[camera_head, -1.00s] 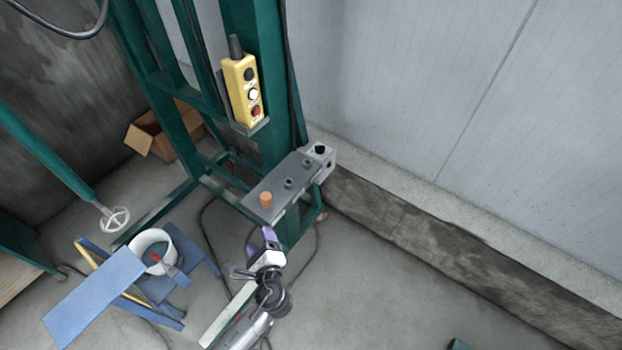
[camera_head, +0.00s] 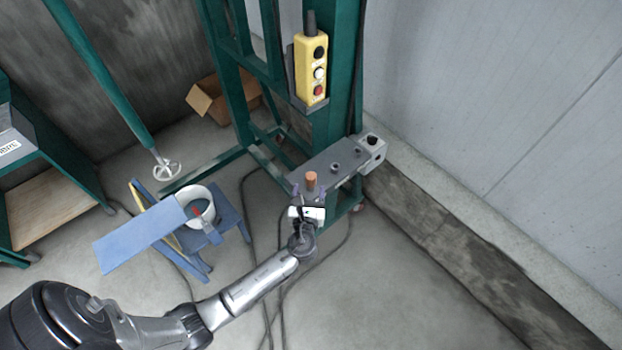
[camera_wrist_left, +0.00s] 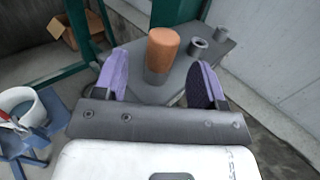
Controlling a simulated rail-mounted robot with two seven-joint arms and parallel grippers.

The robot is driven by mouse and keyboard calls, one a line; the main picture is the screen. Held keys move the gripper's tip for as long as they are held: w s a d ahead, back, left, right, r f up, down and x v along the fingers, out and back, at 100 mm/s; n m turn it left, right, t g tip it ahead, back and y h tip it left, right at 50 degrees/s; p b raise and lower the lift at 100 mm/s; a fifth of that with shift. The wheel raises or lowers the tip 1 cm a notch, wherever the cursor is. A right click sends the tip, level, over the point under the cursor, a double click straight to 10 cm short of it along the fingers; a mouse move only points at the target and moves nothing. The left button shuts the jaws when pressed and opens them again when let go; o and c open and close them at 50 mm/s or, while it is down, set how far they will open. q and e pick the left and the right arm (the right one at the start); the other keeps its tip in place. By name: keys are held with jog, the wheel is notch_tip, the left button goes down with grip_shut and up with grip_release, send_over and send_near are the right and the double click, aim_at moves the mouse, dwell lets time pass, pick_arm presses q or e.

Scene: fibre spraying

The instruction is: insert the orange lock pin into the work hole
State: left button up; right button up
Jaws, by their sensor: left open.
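The orange lock pin (camera_head: 311,180) stands upright at the near end of the grey bracket (camera_head: 347,153) on the green frame. In the left wrist view the pin (camera_wrist_left: 163,50) has an orange top and a grey lower part. My left gripper (camera_head: 310,193) is open, its two purple-padded fingers (camera_wrist_left: 160,88) on either side of the pin with gaps between. Two grey round collars, one of them the nearer collar (camera_wrist_left: 198,47), stand on the bracket beyond the pin. A block with a dark round opening (camera_head: 371,141) is at the bracket's far end. My right gripper is not in view.
A yellow push-button box (camera_head: 312,68) hangs on the green post above the bracket. A blue stand (camera_head: 228,219) with a white bucket (camera_head: 203,196) is to the left. An open cardboard box (camera_head: 211,97) lies behind. The floor at lower right is clear.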

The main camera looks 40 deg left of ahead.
aim_at(311, 173)
pick_arm(q)
jog(key=shift+x, duration=3.25)
jog(key=shift+r, duration=0.1)
jog(key=shift+d, duration=0.1)
jog(key=c, duration=1)
jog(key=shift+c, duration=0.2)
